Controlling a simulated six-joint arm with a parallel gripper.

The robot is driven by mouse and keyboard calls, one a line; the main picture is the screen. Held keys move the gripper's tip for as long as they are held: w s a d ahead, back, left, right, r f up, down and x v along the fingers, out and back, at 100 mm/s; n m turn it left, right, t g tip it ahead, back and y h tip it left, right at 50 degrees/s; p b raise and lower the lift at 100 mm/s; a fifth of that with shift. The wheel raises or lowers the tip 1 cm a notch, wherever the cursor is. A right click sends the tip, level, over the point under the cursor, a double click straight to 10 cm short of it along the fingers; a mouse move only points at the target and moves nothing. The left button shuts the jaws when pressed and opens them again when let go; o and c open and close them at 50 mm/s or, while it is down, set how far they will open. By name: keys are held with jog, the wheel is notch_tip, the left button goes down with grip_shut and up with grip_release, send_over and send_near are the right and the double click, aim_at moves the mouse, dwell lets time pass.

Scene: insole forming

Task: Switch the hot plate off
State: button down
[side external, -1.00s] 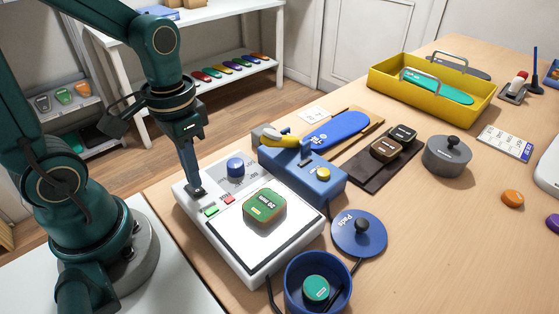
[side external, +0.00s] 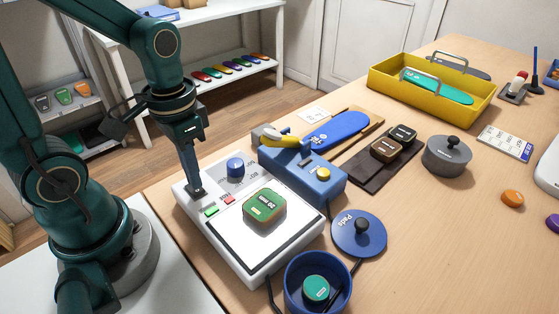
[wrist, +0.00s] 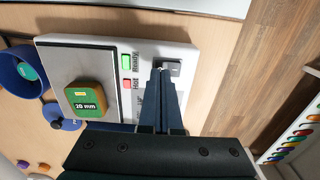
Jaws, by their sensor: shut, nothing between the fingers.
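The hot plate (side external: 285,245) is a white box with a bare-metal-looking top, a blue knob (side external: 235,167), a green "Ready" lamp (wrist: 126,62) and a red "Hot" lamp (wrist: 127,84). Its black rocker switch (wrist: 174,67) is at the panel corner, partly hidden by my fingers. My gripper (side external: 196,190) is shut and empty, pointing down with its tips at the switch; whether they touch it I cannot tell. In the wrist view, my gripper (wrist: 160,68) covers part of the panel. A green and brown block marked "20 mm" (side external: 265,206) sits on the plate.
A blue clamp-like device (side external: 315,180) with a yellow part stands behind the plate. A blue pot (side external: 290,283) and its lid (side external: 372,240) are close to the plate's right side. A grey lidded pot (side external: 447,160) and yellow tote (side external: 385,87) stand farther off.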

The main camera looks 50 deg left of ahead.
aim_at(200, 203)
jog(key=shift+f, duration=0.7)
dwell(0.3)
jog(key=shift+r, duration=3.55)
jog(key=d+r+t, duration=0.1)
jog(key=t, duration=0.1)
jog(key=d+r+t, duration=0.2)
jog(key=t, duration=0.1)
jog(key=shift+s+t, duration=0.3)
jog(key=shift+s, duration=0.05)
